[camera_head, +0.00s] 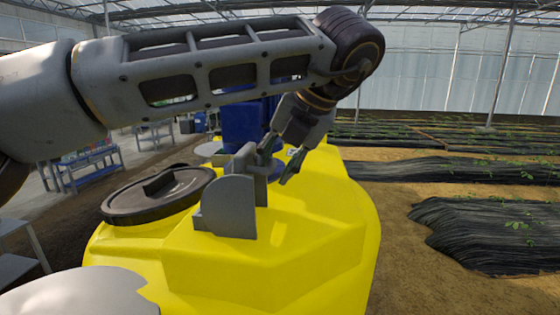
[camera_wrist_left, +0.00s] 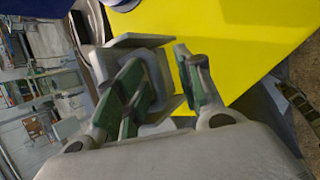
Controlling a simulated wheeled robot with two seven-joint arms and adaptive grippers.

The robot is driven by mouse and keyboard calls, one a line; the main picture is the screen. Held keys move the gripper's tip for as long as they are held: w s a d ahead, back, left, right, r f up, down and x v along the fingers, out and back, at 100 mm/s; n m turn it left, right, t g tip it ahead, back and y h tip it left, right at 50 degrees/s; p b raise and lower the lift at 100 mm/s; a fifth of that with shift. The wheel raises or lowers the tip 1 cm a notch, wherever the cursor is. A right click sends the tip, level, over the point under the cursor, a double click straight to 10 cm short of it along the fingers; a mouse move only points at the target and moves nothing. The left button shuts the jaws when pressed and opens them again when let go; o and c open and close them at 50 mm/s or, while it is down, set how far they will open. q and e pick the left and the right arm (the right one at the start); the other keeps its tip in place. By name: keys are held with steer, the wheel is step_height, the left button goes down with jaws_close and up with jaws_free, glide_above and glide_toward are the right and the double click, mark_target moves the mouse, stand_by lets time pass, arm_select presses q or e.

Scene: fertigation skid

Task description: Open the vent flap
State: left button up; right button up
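The grey vent piece (camera_head: 229,207) stands on top of the yellow tank (camera_head: 300,255). It has a rounded upright plate in front and a blockier grey part behind it. I cannot tell clearly which part is the flap. My left gripper (camera_head: 283,158) reaches down from above, just right of the grey block, with its fingers apart. In the left wrist view the green-padded fingers (camera_wrist_left: 165,82) are spread, and grey vent parts (camera_wrist_left: 140,41) show behind and between them. Whether a finger touches the grey part cannot be told. My right gripper is not seen.
A dark round lid (camera_head: 158,195) lies on the tank left of the vent piece. A blue container (camera_head: 240,125) stands behind it. My left arm crosses above the tank. Black-covered plant beds (camera_head: 490,230) lie at the right, and a blue rack (camera_head: 90,168) stands at the left.

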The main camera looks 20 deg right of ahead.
arm_select(q)
steer(key=shift+s+r, duration=0.3)
steer(key=shift+r, duration=0.15)
steer(key=v, duration=1.1)
steer(key=shift+w+f, duration=0.1)
